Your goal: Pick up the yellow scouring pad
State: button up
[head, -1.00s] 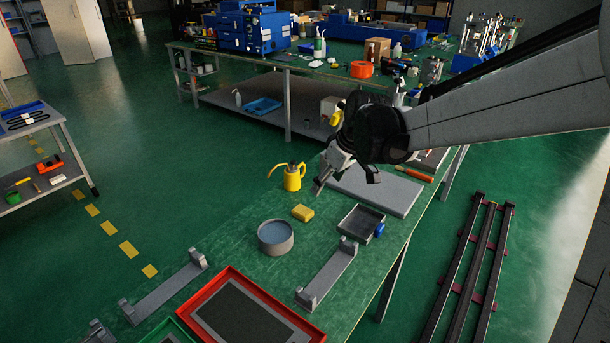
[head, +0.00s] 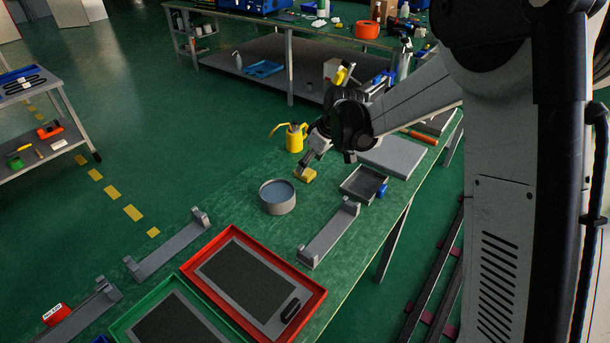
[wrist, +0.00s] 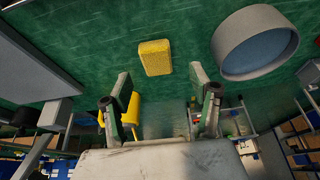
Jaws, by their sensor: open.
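The yellow scouring pad (head: 306,175) lies on the green bench top, between the round grey bowl and the yellow oil can. In the wrist view the pad (wrist: 155,58) shows whole, ahead of the fingertips and roughly centred between them. My gripper (head: 306,166) is just above or beside the pad in the head view and covers part of it. In the wrist view my gripper (wrist: 158,77) has its two fingers spread wide with nothing between them. I cannot tell the exact height of the fingertips over the pad.
The round grey bowl (head: 277,206) stands close to the pad. The yellow oil can (head: 295,138) stands behind it. A grey open tray (head: 350,196) and a flat grey plate (head: 404,152) lie to the right. A red tray (head: 215,247) lies nearer the front.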

aim_at(305, 174)
jog(key=shift+w+b+x, duration=0.15)
jog(key=shift+b+x, duration=0.1)
jog(key=shift+x, duration=1.1)
jog(key=shift+w+b+x, duration=0.1)
jog(key=shift+b+x, duration=0.1)
jog(key=shift+x, duration=1.15)
jog(key=shift+d+r, duration=0.1)
jog(key=shift+d, duration=0.05)
jog(key=c, duration=0.9)
